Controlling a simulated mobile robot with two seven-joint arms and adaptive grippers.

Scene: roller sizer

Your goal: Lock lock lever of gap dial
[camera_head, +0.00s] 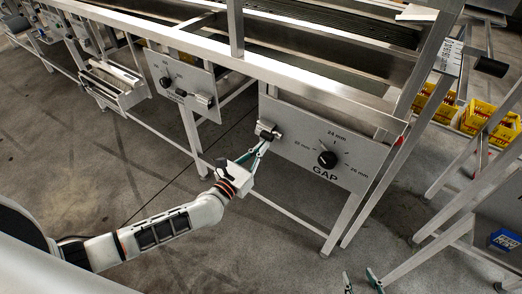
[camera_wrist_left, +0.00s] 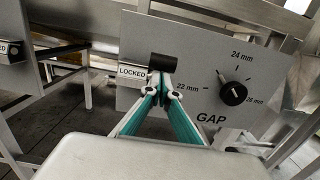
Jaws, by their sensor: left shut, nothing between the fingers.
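The grey gap panel (camera_head: 360,152) carries a round black gap dial (camera_head: 327,158), which also shows in the left wrist view (camera_wrist_left: 233,93). Left of the dial is the lock lever (camera_head: 268,128) with a black grip (camera_wrist_left: 163,62). A label reading LOCKED (camera_wrist_left: 132,71) shows beside the grip. My left gripper (camera_head: 265,142) is shut and empty, with its teal fingertips (camera_wrist_left: 160,82) just below the black grip; I cannot tell if they touch it. My right gripper (camera_head: 361,281) shows only as two spread fingertips at the bottom edge, clear of the panel.
A second panel (camera_head: 205,100) with a dial and its own lever is farther left on the steel frame. Frame legs (camera_head: 345,222) stand right of the gap panel. Yellow bins (camera_head: 475,115) and a blue box (camera_head: 503,240) are at the right. The floor before the panel is clear.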

